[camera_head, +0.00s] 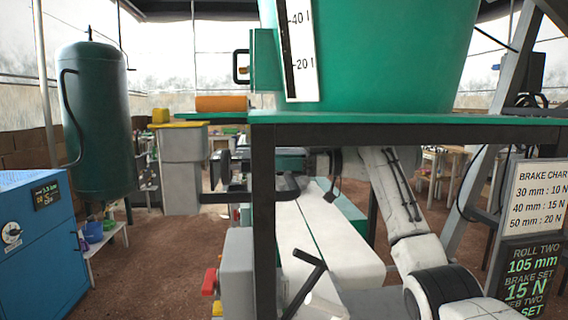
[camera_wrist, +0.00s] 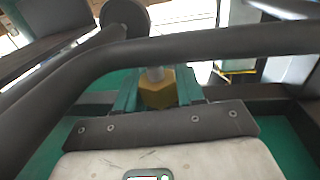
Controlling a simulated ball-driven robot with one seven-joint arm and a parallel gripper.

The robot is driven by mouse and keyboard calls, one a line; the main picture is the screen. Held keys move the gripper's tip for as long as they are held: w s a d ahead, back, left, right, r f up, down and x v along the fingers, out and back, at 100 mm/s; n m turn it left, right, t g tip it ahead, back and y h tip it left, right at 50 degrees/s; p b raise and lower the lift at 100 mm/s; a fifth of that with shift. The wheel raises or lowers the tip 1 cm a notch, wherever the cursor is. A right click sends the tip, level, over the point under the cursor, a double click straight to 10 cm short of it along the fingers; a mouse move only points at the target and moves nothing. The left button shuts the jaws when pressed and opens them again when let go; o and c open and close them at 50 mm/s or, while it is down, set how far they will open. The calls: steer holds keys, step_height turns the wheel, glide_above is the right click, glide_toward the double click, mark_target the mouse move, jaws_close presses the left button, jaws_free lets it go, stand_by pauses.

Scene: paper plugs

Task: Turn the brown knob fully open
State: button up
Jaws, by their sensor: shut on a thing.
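The brown knob (camera_wrist: 157,92) is a small, faceted, yellowish-brown piece in the middle of the wrist view, with a pale stem beyond it. My gripper (camera_wrist: 156,82) is shut on it, with one green finger on each side of the knob. In the head view I cannot make out the knob. My arm reaches up under the green tabletop there, and the gripper is hidden.
A green tank (camera_head: 375,60) with a level scale stands on a dark-framed table (camera_head: 400,132). A table leg (camera_head: 264,220) and a black crank handle (camera_head: 305,283) are close by. A blue cabinet (camera_head: 40,240) stands left, brake chart signs (camera_head: 540,195) right. Brown floor is clear at left.

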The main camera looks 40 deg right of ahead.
stand_by(0.3)
steer(key=o, duration=0.9)
steer(key=shift+o, duration=0.2)
steer(key=b+v, duration=0.1)
steer(key=v, duration=0.9)
steer(key=shift+s+d, duration=0.25)
steer(key=shift+d, duration=0.1)
